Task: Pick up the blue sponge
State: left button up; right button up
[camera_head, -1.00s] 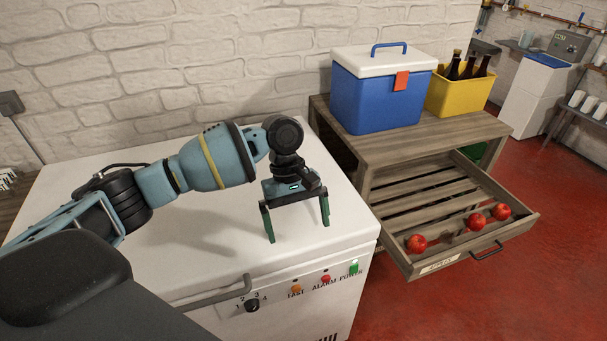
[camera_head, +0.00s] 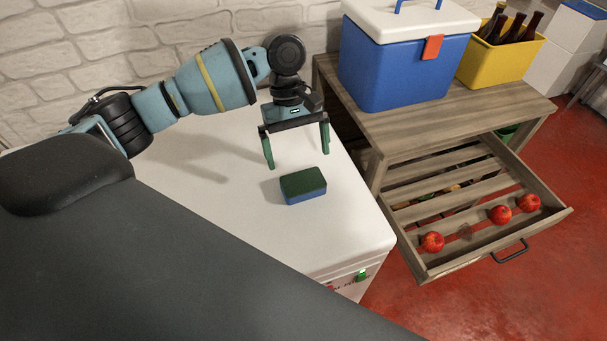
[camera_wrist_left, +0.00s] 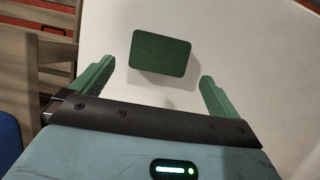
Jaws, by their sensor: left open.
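The blue sponge (camera_head: 303,186) lies flat on the white freezer lid (camera_head: 345,215), with a dark green top and blue sides. My left gripper (camera_head: 297,161) is open and empty, pointing down above the lid, a little behind the sponge in the head view. In the left wrist view the sponge's green top (camera_wrist_left: 160,53) shows beyond the two green fingertips of my left gripper (camera_wrist_left: 157,80), roughly centred between them. The fingers do not touch it. My right gripper is not in view.
A wooden table (camera_head: 415,125) right of the freezer carries a blue cooler (camera_head: 400,65) and a yellow crate (camera_head: 500,55) of bottles. Its open slatted drawer (camera_head: 475,255) holds red apples (camera_head: 501,214). A white brick wall (camera_head: 40,60) stands behind.

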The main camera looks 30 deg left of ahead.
aim_at(303, 181)
pick_arm(q)
jog(key=shift+s+d+f, duration=0.15)
jog(key=shift+s+f, duration=0.1)
jog(key=shift+s+d+f, duration=0.15)
jog(key=shift+f, duration=0.25)
jog(key=shift+x, duration=3.1)
jog(key=shift+f, duration=0.1)
jog(key=shift+c, duration=0.4)
jog(key=c, duration=0.7)
